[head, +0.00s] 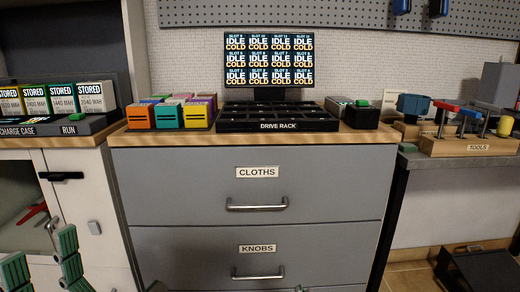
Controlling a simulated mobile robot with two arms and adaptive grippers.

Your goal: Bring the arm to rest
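My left gripper (42,266) shows at the bottom left corner, in front of the white cabinet. Its two green ribbed fingers point up and stand apart, with nothing seen between them. The rest of that arm is below the picture. Of my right gripper, at most a small tip shows at the bottom edge near the middle. Its fingers cannot be made out.
A grey drawer unit (330,170) stands ahead, its CLOTHS and KNOBS drawers shut. On top are a black drive rack (225,126), coloured blocks (140,117) and a screen (268,87). The white cabinet (88,185) is open at left. A black bin (478,268) lies right.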

